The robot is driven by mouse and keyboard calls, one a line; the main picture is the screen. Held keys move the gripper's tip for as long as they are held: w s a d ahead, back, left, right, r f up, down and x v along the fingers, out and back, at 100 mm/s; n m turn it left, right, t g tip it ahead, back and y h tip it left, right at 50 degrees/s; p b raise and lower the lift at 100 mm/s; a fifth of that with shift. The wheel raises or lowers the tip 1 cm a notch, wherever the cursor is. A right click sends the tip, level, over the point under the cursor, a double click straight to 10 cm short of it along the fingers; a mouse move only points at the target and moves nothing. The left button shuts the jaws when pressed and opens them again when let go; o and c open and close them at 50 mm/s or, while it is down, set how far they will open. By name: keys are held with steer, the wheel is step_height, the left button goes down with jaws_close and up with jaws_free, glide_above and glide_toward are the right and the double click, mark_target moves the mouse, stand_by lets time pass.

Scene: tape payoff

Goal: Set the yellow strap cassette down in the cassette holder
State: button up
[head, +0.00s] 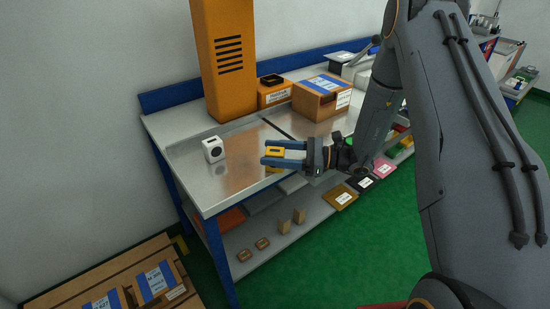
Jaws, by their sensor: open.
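The yellow strap cassette (275,151), a small yellow block with a dark slot, shows between the two grey-blue fingers of my gripper (268,152). My gripper is open and reaches left over the front part of the metal bench. Whether a finger touches the cassette, and whether the cassette rests on the bench, cannot be told from here. A yellow patch shows just below the fingers, perhaps a reflection. An orange box with a black open-topped tray (272,80) stands at the back of the bench; I cannot tell whether this is the cassette holder.
A white cube with a dark round spot (214,150) stands left of my gripper. A tall orange column (226,60) and a taped carton (320,98) stand behind. The bench top (190,180) is bare at the front left. Small boxes lie on the lower shelf.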

mark_target(266, 152)
steer(key=shift+w+a+r+p, duration=0.15)
steer(key=shift+a+p, duration=0.15)
steer(key=shift+a, duration=0.6)
steer(key=shift+w+a+f+p, duration=0.15)
steer(key=shift+a+p, duration=0.15)
steer(key=shift+a, duration=0.6)
steer(key=c, duration=1.3)
steer(key=shift+r, duration=0.1)
steer(key=shift+c, duration=0.4)
steer(key=shift+r, duration=0.1)
